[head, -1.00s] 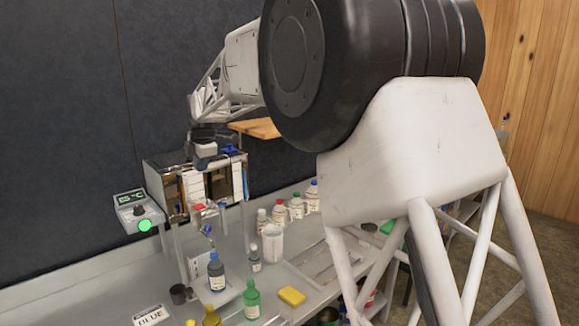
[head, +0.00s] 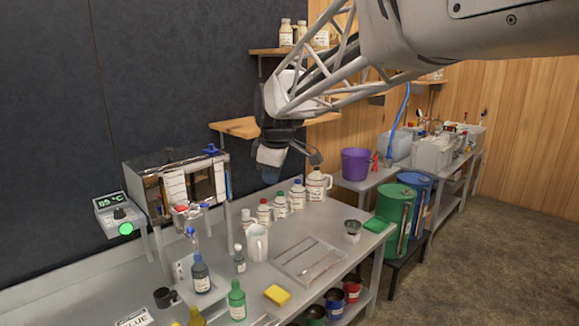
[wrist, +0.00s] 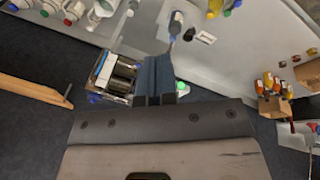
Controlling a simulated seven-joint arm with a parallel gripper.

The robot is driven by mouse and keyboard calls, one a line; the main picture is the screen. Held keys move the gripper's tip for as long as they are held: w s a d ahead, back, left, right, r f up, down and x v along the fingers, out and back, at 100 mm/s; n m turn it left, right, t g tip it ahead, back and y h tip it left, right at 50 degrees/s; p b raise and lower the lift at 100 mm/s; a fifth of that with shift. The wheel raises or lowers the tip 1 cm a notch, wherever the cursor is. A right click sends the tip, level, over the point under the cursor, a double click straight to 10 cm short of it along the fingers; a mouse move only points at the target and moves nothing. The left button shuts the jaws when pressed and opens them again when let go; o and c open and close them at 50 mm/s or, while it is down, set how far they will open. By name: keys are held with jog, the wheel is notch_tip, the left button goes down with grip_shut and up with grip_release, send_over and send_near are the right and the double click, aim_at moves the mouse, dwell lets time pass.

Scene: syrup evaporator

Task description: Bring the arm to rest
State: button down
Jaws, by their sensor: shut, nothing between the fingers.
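My gripper (head: 270,155) hangs in the air above the back of the bench, to the right of and higher than the syrup evaporator (head: 160,208). In the wrist view its two blue-grey fingers (wrist: 155,76) are together with nothing between them. The lattice arm reaches in from the upper right. The evaporator is a metal box on legs, and it also shows in the wrist view (wrist: 103,75), beside the fingers. The controller (head: 117,212) at its left has a green display and a lit green button.
The bench (head: 215,312) holds a white jug (head: 257,243), a green bottle (head: 236,302), a yellow sponge (head: 277,294) and a shallow tray (head: 308,258). Several capped bottles stand at its back. A wooden shelf (head: 240,128) is close behind my gripper. A purple bucket (head: 355,164) stands farther right.

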jog(key=s+d+f+m+h, duration=0.15)
jog(key=s+d+m, duration=0.25)
jog(key=s+d, duration=0.4)
jog(key=s+d+f+m+y, duration=0.15)
jog(key=s+d+m, duration=0.25)
jog(key=s+d, duration=0.4)
jog(key=s+d+f+m, duration=0.2)
jog(key=s+f, duration=0.1)
jog(key=s, duration=0.3)
jog(key=s+d+f+m+h, duration=0.1)
jog(key=s+d+f+m, duration=0.1)
jog(key=s, duration=0.5)
jog(key=s+d+f+m, duration=0.3)
jog(key=s+f+m, duration=0.1)
jog(key=s+f, duration=0.1)
jog(key=shift+s+h, duration=0.4)
jog(key=shift+s, duration=0.35)
